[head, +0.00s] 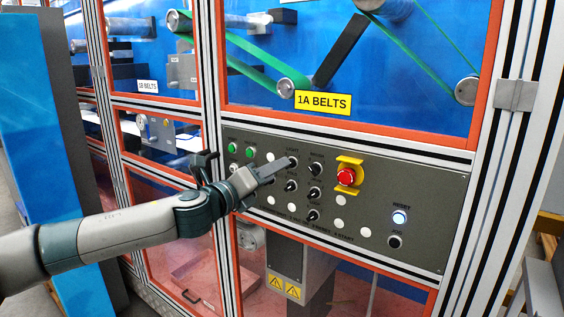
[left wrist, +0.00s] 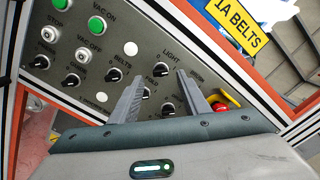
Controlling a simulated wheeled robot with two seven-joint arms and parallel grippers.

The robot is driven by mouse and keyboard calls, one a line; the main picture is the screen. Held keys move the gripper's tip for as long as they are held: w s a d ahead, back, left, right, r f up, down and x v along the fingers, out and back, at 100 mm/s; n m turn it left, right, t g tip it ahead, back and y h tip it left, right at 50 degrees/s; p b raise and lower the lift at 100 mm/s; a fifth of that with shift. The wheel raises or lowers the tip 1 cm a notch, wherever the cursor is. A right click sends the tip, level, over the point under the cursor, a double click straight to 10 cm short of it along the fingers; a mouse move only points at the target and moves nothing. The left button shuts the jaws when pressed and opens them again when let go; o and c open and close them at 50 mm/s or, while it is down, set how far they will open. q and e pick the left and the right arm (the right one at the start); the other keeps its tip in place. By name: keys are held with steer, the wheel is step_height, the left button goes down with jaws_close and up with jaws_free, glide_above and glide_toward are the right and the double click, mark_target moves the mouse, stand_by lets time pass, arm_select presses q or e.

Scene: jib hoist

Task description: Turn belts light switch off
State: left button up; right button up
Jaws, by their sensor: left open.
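The grey control panel (head: 430,180) sits under the yellow 1A BELTS sign (head: 322,101). The light switch (head: 292,162) is a black rotary knob below the LIGHT label; it also shows in the left wrist view (left wrist: 161,69). Which setting it points to is too small to tell. My left gripper (head: 281,167) reaches in from the left, its fingertips close to this knob. In the left wrist view the two fingers (left wrist: 160,77) are apart, with the knob appearing between their tips. Whether they touch it I cannot tell. My right gripper is not in view.
Other black knobs (head: 314,170) stand close beside and below the light switch. A red emergency button (head: 346,177) in a yellow guard is to the right. Green buttons (head: 249,153) are to the left. A lit reset button (head: 399,218) is farther right.

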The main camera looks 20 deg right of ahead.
arm_select(q)
steer(key=shift+p+x, duration=0.55)
steer(key=shift+x, duration=1.65)
steer(key=c, duration=1.1)
